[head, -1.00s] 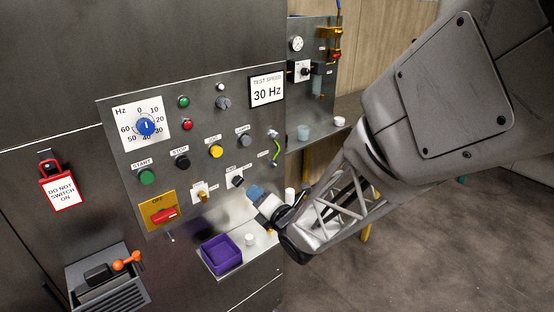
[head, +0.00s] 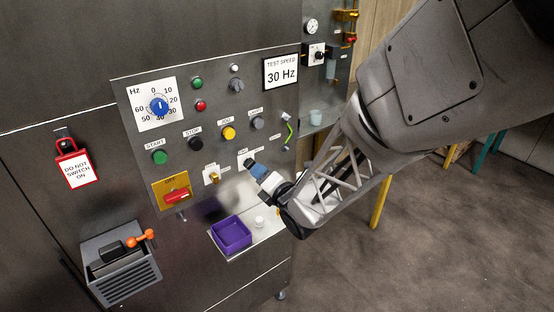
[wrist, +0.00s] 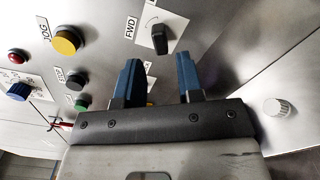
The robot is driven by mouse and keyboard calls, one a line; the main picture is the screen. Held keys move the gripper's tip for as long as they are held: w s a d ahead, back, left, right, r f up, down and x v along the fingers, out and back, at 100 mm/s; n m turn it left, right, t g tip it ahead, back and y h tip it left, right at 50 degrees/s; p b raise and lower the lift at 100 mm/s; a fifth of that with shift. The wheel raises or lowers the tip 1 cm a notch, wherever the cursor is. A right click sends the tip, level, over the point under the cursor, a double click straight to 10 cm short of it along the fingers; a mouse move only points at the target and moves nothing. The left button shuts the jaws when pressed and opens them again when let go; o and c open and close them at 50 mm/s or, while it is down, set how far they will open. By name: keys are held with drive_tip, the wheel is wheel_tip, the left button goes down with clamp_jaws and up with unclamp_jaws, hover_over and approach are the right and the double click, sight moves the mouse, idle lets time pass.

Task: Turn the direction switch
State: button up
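The direction switch (wrist: 160,40) is a black knob on a white plate, with an FWD label beside it. In the head view the switch (head: 248,161) sits low on the right of the grey control panel (head: 215,118), partly covered by my gripper. My gripper (wrist: 158,68) has two blue fingers, spread apart with nothing between them. In the wrist view the knob shows just beyond the fingertips, in line with the gap. In the head view my gripper (head: 258,172) is very close to the knob; whether it touches cannot be told.
A yellow button (head: 229,133), a brass-coloured switch (head: 214,176) and a red rotary switch (head: 177,196) are nearby on the panel. A purple bin (head: 232,234) and a small white knob-like piece (head: 259,221) are on the shelf below.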

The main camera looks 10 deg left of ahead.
sight(249, 163)
drive_tip(key=shift+x, duration=2.4)
drive_tip(key=c, duration=0.6)
